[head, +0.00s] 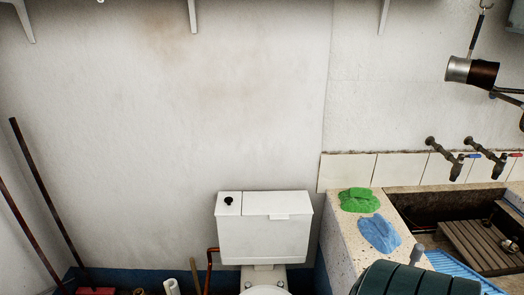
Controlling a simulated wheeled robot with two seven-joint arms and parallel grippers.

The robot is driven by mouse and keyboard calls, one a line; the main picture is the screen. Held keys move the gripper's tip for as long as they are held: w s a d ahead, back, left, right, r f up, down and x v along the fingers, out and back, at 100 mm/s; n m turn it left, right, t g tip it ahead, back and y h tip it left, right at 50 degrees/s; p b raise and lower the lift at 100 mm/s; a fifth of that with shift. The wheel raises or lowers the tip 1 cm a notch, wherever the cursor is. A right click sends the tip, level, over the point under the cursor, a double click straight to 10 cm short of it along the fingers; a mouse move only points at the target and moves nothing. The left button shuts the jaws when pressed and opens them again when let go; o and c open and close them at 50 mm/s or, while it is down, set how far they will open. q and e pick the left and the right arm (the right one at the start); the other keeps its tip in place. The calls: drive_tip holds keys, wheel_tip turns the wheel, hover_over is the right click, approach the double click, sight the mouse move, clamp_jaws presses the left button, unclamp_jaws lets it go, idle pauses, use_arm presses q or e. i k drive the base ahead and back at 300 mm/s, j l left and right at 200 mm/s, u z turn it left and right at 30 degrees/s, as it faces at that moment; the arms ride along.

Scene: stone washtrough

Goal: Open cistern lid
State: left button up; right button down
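The white toilet cistern (263,240) stands against the wall at the lower middle of the head view. Its flat white lid (277,203) lies shut on top, with a small tab at the front edge. A narrower section with a round black button (228,201) is on the left of the top, set off from the lid by a seam. Part of the toilet (264,289) shows below the cistern, cut off by the bottom edge. Neither of my grippers is in the picture, and nothing touches the lid.
A stone washtrough (345,225) stands close on the right, with green gloves (359,200) and blue gloves (380,234) on its ledge. A dark green ribbed object (413,279) is in front. A copper pipe (209,265) runs left of the cistern.

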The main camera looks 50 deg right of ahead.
sight(277, 205)
drive_tip(key=z, duration=1.8)
